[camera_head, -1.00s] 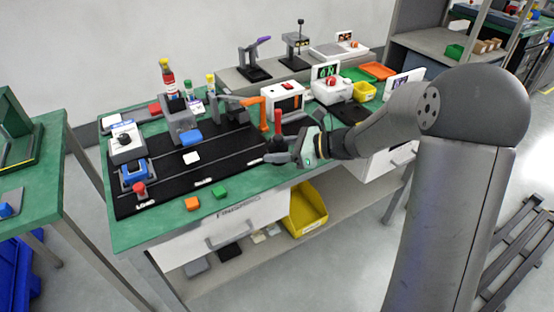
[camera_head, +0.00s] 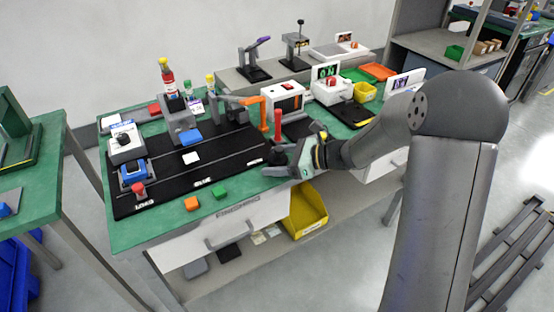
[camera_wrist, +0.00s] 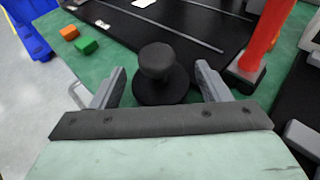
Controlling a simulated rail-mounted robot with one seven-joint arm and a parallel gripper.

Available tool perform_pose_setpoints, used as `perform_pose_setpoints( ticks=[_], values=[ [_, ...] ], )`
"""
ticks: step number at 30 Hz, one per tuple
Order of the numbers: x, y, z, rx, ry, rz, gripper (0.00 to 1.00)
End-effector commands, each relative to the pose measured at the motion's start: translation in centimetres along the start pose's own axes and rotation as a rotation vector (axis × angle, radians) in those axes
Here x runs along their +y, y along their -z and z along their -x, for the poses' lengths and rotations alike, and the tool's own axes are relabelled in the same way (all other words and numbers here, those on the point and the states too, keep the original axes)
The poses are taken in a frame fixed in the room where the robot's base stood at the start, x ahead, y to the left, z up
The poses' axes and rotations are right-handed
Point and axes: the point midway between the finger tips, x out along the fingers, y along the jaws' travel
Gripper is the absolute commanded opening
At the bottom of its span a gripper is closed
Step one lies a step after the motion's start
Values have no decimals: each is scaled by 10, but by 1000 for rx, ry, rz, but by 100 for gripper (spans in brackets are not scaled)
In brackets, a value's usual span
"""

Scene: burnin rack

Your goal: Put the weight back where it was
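The weight is a black round piece with a knob on top (camera_wrist: 158,62). It stands upright on the green bench top by the black mat's front edge in the wrist view, and it shows as a small dark shape in the head view (camera_head: 277,155). My gripper (camera_wrist: 160,72) is open, with one finger on each side of the weight and a visible gap on both sides. In the head view my gripper (camera_head: 275,162) is at the bench's front edge, partly hiding the weight.
A red post (camera_wrist: 264,35) stands close on the right in the wrist view. A black mat (camera_head: 225,165) with rails and labels lies behind. Orange (camera_head: 191,203) and green (camera_head: 219,193) blocks sit on the front edge to the left. A yellow bin (camera_head: 306,210) is below.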

Motion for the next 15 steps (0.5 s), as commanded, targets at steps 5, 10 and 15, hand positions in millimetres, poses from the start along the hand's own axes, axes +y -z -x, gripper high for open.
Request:
perform_pose_setpoints(
  ticks=[5,10,15],
  values=[
    [0,-6,2,0,0,1,70],
    [-1,-4,28,0,5,-1,70],
    [-1,-4,66,1,5,0,70]
  ],
)
